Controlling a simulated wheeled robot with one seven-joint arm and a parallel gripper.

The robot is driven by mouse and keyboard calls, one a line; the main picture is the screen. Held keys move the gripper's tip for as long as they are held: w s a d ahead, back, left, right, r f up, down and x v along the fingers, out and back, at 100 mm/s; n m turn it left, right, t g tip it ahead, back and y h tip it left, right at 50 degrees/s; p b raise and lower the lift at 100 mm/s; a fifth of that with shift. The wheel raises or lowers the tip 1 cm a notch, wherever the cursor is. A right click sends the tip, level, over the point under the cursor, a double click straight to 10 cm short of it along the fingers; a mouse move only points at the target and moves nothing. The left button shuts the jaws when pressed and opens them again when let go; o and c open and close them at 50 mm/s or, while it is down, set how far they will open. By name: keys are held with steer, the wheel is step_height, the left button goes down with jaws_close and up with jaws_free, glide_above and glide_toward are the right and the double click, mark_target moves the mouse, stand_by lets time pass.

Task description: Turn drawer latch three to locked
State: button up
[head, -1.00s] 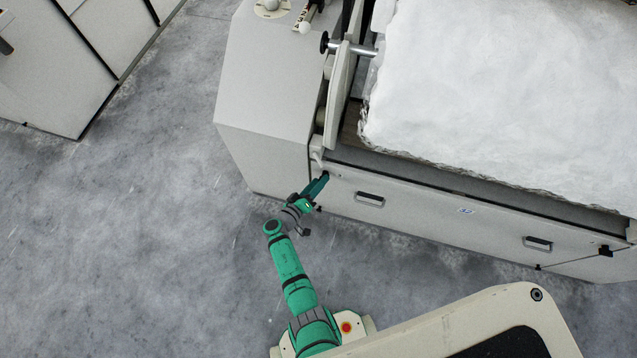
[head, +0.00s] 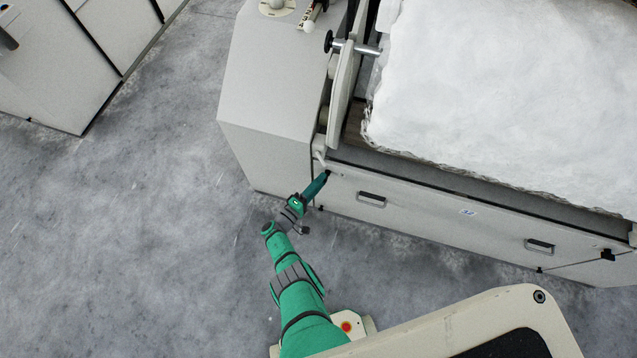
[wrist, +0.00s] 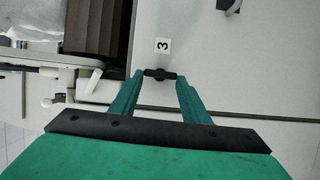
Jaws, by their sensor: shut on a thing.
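Drawer latch three is a small dark turn-piece (wrist: 160,74) on the pale drawer front, just below a white label with a black 3 (wrist: 163,45) in the wrist view. My gripper (wrist: 160,80) has its two green fingers closed on the ends of this latch. In the wrist view the latch bar lies crosswise, spanning between the fingertips. In the head view my gripper (head: 325,175) meets the upper left corner of the long drawer front (head: 430,215); the latch itself is hidden there by the fingers.
The machine carries a big white fibre mass (head: 500,90) above the drawer. Drawer handles (head: 371,199) and a second dark latch (head: 607,255) sit further right along the front. A pale lever (wrist: 88,83) is left of the fingers in the wrist view. Open grey floor (head: 150,230) lies to the left.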

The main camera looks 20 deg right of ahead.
steer(key=shift+s+f, duration=0.1)
steer(key=shift+s, duration=0.05)
stand_by(0.3)
steer(key=o, duration=1)
steer(key=shift+o, duration=0.2)
steer(key=v, duration=1)
steer(key=shift+s+a, duration=0.15)
steer(key=shift+a, duration=0.15)
steer(key=shift+f, duration=0.15)
